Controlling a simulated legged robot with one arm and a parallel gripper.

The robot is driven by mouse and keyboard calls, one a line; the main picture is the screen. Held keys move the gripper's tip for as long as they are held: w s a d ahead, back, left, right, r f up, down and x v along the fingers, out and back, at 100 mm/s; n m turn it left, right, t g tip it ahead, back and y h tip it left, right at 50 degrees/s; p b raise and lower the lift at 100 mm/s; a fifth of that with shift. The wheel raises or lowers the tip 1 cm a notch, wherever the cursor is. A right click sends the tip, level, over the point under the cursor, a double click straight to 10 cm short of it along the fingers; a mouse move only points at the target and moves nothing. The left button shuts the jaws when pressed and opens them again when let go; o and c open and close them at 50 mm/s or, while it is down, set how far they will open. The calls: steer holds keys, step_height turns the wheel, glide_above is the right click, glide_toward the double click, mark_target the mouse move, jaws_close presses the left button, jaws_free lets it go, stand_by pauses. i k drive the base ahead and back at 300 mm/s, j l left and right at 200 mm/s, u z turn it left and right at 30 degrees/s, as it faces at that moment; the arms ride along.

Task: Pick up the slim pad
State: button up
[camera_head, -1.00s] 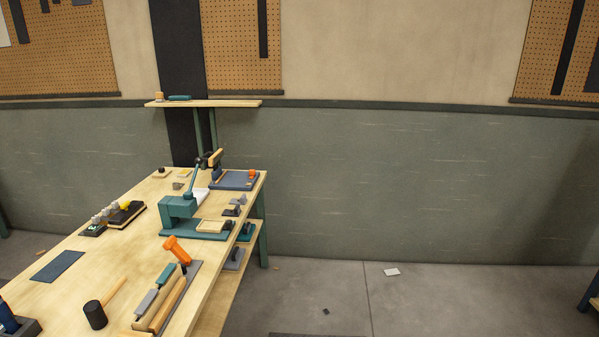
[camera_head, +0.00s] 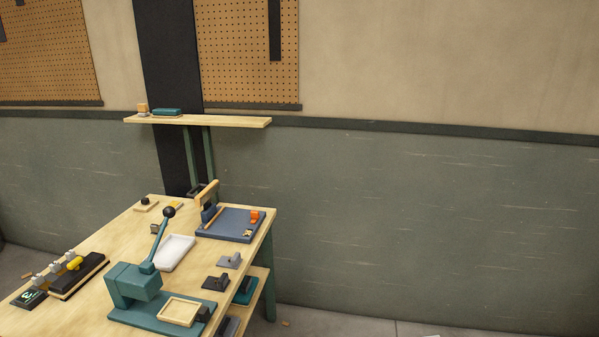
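I cannot tell for sure which thing is the slim pad. A flat teal block (camera_head: 166,112) lies on the wooden wall shelf (camera_head: 225,122), right of a small orange-tan block (camera_head: 142,108). A white shallow tray or slab (camera_head: 176,252) lies on the workbench (camera_head: 95,300) behind the teal lever press (camera_head: 135,285). Several small pads with grips, one grey (camera_head: 229,261) and one dark (camera_head: 215,281), sit near the bench's right edge. My gripper is not in view.
A blue tray (camera_head: 228,226) with an orange piece stands at the bench's far right corner. A black block with a yellow piece (camera_head: 77,274) is at left. A lower shelf (camera_head: 262,279) holds a teal item (camera_head: 245,291).

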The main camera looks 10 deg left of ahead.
mark_target(168, 112)
steer(key=i+u, duration=0.2)
steer(key=i, duration=0.7)
steer(key=i+l+u, duration=0.2)
steer(key=i, duration=0.75)
steer(key=j, duration=0.1)
